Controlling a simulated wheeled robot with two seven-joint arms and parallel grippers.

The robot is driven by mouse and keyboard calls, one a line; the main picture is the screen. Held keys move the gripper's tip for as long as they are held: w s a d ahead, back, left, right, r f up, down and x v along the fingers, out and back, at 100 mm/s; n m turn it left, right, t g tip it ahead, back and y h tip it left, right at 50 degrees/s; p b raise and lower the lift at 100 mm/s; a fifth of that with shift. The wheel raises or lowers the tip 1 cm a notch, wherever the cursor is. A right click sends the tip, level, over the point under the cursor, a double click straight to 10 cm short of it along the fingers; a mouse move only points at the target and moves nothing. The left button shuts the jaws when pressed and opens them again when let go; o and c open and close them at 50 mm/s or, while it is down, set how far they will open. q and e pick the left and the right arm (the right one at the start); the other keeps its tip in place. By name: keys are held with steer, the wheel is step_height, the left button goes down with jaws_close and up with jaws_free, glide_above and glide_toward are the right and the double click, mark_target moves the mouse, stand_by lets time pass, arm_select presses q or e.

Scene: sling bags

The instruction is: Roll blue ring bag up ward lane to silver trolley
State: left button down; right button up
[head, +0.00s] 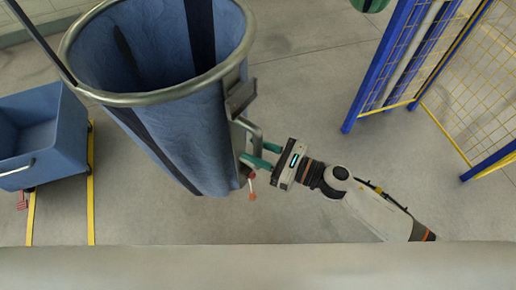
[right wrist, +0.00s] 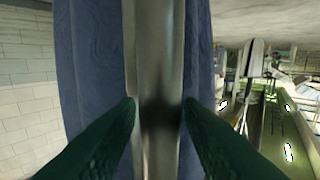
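The blue ring bag (head: 165,130) stands upright in the upper left middle of the head view, open at the top under a round metal rim. A metal handle bar (head: 251,128) is on its right side. My right gripper (head: 252,162) reaches this bar from the right; its green fingers sit on either side of it. In the right wrist view the bar (right wrist: 155,80) runs upright between both fingertips (right wrist: 158,112), which appear to press on it, with blue bag cloth (right wrist: 90,70) behind. My left gripper is not in view. I cannot make out a silver trolley.
A blue bin cart (head: 45,140) stands at the left by yellow floor lines (head: 91,190). A cage with a blue post (head: 380,70) and yellow mesh (head: 470,90) stands at the right. Grey floor (head: 310,75) is clear between bag and cage.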

jaws_close()
steer(key=shift+w+d+b, duration=0.75)
steer(key=shift+w+d, duration=0.05)
steer(key=shift+w, duration=0.2)
steer(key=shift+o, duration=1.1)
jaws_free()
steer(key=shift+s+a, duration=0.1)
